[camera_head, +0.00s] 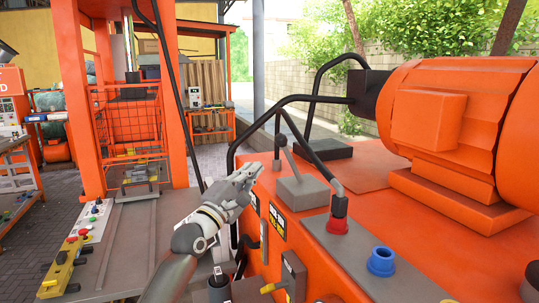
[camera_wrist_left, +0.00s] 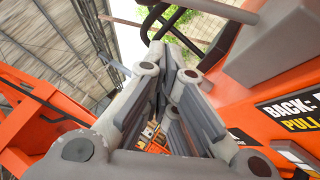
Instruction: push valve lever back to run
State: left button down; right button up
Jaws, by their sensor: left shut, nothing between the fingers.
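The grey valve lever (camera_head: 289,158) rises from a grey block (camera_head: 302,193) on top of the orange machine and leans to the left, with a small knob at its top. In the left wrist view the lever (camera_wrist_left: 222,9) crosses the upper right, above the fingers. My left gripper (camera_head: 252,172) is just left of the lever, over the machine's near edge and lower than the knob. Its fingers (camera_wrist_left: 172,75) are shut with nothing held. I cannot tell whether they touch the lever; a gap seems to show. My right gripper is not in view.
A blue ring (camera_head: 381,261) sits nearer. The large orange motor (camera_head: 450,118) fills the right. Black-and-yellow labels (camera_head: 277,221) mark the machine's side. A bench (camera_head: 130,240) stands left.

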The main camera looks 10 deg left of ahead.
aim_at(291, 160)
pick_arm(q)
jog(key=w+d+r+p, duration=0.2)
jog(key=w+d, duration=0.1)
jog(key=d, duration=0.1)
jog(key=shift+w+r, duration=0.3)
jog(key=shift+r, duration=0.1)
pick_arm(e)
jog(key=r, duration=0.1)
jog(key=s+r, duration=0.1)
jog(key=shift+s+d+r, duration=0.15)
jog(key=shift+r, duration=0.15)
pick_arm(q)
jog(key=shift+p, duration=0.35)
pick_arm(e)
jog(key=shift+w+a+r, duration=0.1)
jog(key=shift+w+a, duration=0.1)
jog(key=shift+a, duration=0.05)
